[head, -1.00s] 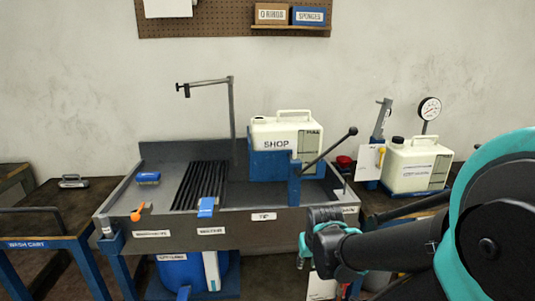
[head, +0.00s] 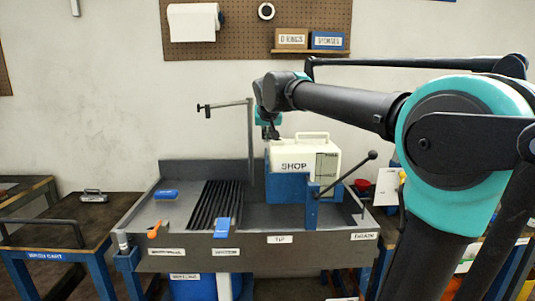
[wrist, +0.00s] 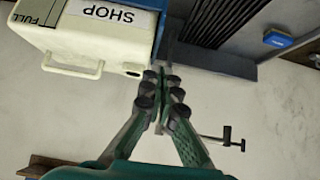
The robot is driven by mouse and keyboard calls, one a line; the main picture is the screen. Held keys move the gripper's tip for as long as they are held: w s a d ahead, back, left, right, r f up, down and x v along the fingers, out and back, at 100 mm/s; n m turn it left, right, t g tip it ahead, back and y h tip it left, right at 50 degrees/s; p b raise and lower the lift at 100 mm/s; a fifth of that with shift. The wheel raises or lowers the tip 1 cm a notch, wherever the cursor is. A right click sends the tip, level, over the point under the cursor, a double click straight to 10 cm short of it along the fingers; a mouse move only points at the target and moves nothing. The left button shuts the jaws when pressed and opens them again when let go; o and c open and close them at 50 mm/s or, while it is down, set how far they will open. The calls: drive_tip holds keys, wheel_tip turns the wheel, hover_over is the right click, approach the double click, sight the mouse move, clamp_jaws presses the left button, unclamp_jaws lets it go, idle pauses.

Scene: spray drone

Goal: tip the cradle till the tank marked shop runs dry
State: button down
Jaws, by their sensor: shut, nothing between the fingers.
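The white tank marked SHOP (head: 288,156) sits upright in the blue cradle (head: 286,187) at the back right of the grey sink tray (head: 150,207). The cradle's black lever with a ball end (head: 346,176) slants up to the right. My gripper (head: 270,132) is at the tank's upper left in the head view, below my raised arm. In the wrist view my gripper (wrist: 160,85) is shut and empty, beside the tank's capped end. The tank (wrist: 100,35) shows there upside down with its handle and FULL mark. I cannot tell whether the fingers touch it.
A thin grey post with a side arm (head: 249,135) stands behind the gripper. A black slatted grate (head: 213,205) and a blue sponge (head: 166,194) lie in the tray. The wash cart (head: 60,240) is at left. My arm hides much of the right side.

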drive_tip(key=s+f+x, duration=0.2)
drive_tip(key=x, duration=1)
drive_tip(key=shift+f, duration=0.2)
drive_tip(key=shift+w+f, duration=0.1)
drive_tip(key=shift+f, duration=0.05)
drive_tip(key=shift+a+f, duration=0.2)
drive_tip(key=shift+f, duration=0.05)
